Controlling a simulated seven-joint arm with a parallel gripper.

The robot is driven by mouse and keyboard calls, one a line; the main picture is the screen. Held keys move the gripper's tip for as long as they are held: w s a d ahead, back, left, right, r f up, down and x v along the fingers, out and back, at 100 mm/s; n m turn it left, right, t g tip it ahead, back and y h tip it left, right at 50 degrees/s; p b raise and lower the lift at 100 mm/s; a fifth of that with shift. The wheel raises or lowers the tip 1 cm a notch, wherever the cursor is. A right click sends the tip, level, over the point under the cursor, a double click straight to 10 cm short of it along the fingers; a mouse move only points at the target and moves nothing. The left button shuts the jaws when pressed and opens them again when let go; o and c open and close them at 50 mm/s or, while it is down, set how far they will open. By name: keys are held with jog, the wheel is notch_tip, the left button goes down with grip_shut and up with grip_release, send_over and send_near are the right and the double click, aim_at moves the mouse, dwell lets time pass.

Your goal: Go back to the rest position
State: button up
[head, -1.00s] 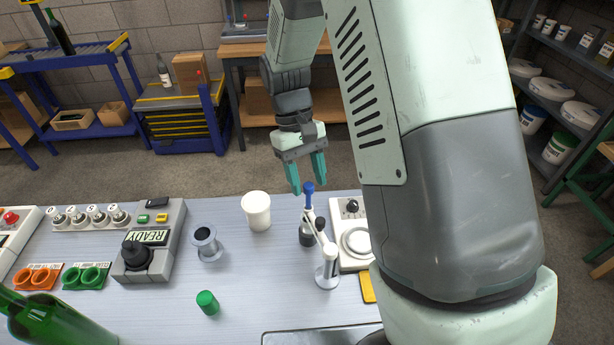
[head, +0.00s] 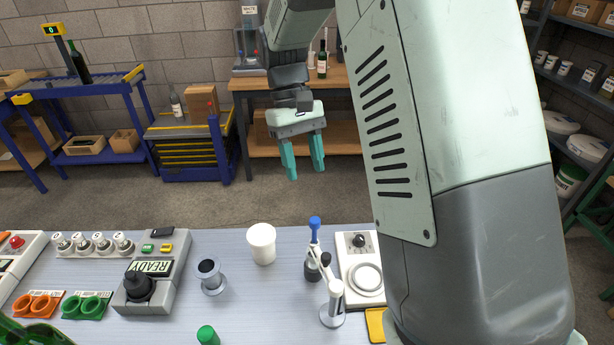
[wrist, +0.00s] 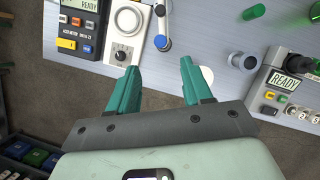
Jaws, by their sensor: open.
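My gripper (head: 302,172) has two teal fingers, spread apart with nothing between them. In the head view it hangs beyond the far edge of the grey workbench (head: 225,315), above the floor. In the wrist view my gripper (wrist: 160,78) points toward the bench, with its fingers over the bench's edge in the picture. My upper arm fills the right middle of the head view and hides part of the bench's right side.
On the bench stand a white cup (head: 262,244), a grey spool-like holder (head: 210,277), a white jointed stand (head: 332,300), a dial device (head: 361,268) and a READY control box (head: 150,278). A blue rack (head: 85,100) and wooden table (head: 240,84) stand behind.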

jog(key=shift+r, duration=0.15)
jog(key=s+d+r+m+t+y, duration=0.15)
jog(key=s+d+r+t, duration=0.35)
jog(key=s+r, duration=0.55)
jog(key=s+d+r+m+t, duration=0.1)
jog(key=s+d+r+t, duration=0.1)
jog(key=s, duration=0.3)
jog(key=s+d+r+m+t, duration=0.2)
jog(key=s, duration=0.4)
jog(key=shift+s+r+t, duration=0.15)
jog(key=shift+s+t, duration=0.1)
jog(key=shift+t, duration=0.15)
jog(key=shift+y, duration=0.25)
jog(key=shift+c, duration=0.5)
